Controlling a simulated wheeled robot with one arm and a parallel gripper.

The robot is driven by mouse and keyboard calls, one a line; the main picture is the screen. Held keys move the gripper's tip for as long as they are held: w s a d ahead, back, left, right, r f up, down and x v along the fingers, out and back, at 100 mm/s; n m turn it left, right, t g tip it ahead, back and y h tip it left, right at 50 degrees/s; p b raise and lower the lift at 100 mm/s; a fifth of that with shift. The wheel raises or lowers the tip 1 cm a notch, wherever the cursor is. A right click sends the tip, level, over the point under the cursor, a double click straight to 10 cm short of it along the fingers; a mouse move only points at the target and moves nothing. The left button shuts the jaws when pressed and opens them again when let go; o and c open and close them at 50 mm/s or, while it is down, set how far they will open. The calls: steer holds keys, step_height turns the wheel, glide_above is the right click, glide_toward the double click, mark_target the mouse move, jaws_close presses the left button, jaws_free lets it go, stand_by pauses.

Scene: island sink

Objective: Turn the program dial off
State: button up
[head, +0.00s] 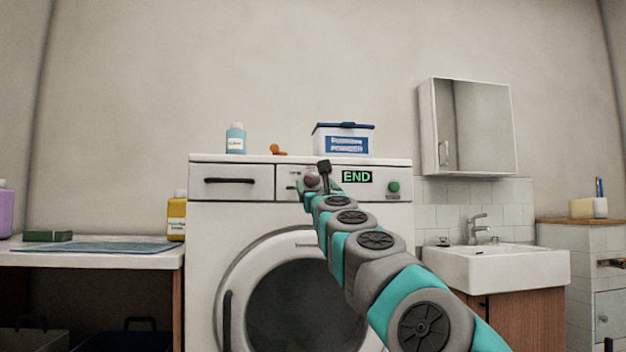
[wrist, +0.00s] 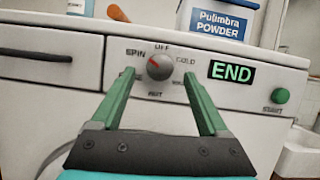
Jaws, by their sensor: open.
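The program dial (wrist: 160,67) is a round grey knob on the white washing machine's front panel. Its red mark points up and left, toward SPIN and away from OFF at the top. COLD is on the right and a label reading like HOT is below; the lower side labels are partly hidden by my fingers. My gripper (wrist: 159,74) is open, with one green finger on each side of the dial; I cannot tell whether they touch it. In the head view the dial (head: 312,181) shows beside my gripper (head: 322,178), which partly covers the panel.
Right of the dial are a display (wrist: 232,72) reading END and a green start button (wrist: 280,96). A drawer (wrist: 48,62) is on the left. A powder box (head: 343,140), a blue bottle (head: 236,138) and a small orange item (head: 278,150) stand on top. A sink (head: 495,268) is to the right.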

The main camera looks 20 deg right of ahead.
mark_target(313, 180)
steer(key=shift+p+x, duration=0.55)
steer(key=shift+x, duration=0.95)
steer(key=shift+r, duration=0.1)
jaws_close()
